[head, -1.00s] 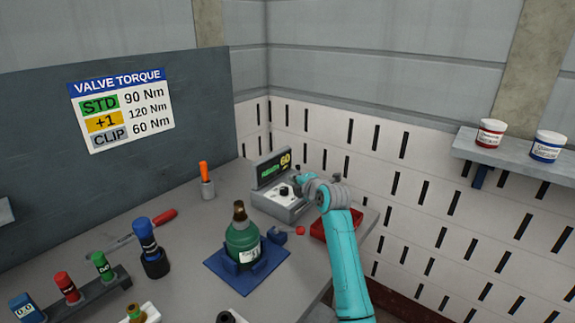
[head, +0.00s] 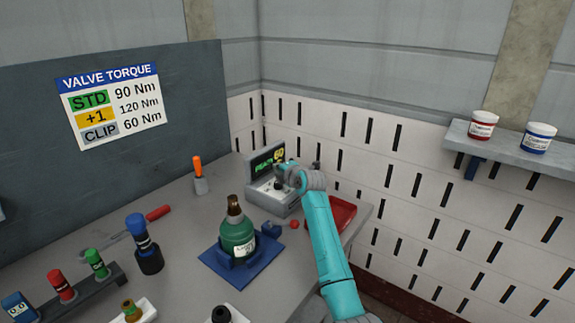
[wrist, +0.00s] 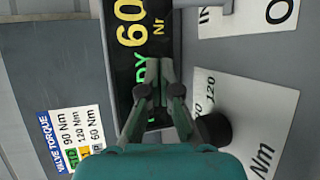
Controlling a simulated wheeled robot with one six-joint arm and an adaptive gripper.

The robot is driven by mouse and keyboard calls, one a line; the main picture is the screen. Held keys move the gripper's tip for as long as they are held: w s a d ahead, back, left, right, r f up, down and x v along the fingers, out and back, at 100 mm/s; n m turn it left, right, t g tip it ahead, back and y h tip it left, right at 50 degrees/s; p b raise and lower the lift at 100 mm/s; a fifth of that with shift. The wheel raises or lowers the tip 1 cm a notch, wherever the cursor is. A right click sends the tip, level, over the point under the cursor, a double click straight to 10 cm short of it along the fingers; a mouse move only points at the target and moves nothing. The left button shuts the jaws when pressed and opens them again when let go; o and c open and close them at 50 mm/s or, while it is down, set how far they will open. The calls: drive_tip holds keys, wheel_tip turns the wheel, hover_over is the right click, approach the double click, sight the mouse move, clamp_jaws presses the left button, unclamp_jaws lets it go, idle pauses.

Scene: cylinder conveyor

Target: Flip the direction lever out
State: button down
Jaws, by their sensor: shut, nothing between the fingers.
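The torque device (head: 267,195) stands on the bench with its lit display reading 60 and a READY line; the display (wrist: 138,30) also shows in the wrist view. In the wrist view its panel has a black knob (wrist: 214,132) and, at the top edge, a grey bar (wrist: 207,7) beside plates lettered "IN" and "O". This bar looks like the direction lever, but it is cut off by the frame. My gripper (wrist: 162,66) is shut and empty, its tips in front of the display and apart from the bar. In the head view my gripper (head: 284,172) hides part of the panel.
A green bottle (head: 237,238) sits in a blue holder left of my arm. A red tray (head: 344,212) lies right of the device, partly behind my arm. The wall is close behind.

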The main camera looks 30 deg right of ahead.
drive_tip(key=shift+w+d+f, duration=0.2)
drive_tip(key=shift+w+d, duration=0.25)
drive_tip(key=shift+w, duration=0.35)
drive_tip(key=shift+s+d+r, duration=0.2)
drive_tip(key=shift+s+d, duration=0.15)
drive_tip(key=shift+d, duration=0.35)
drive_tip(key=shift+s+d+r, duration=0.2)
drive_tip(key=shift+s+d, duration=0.15)
drive_tip(key=shift+d, duration=0.35)
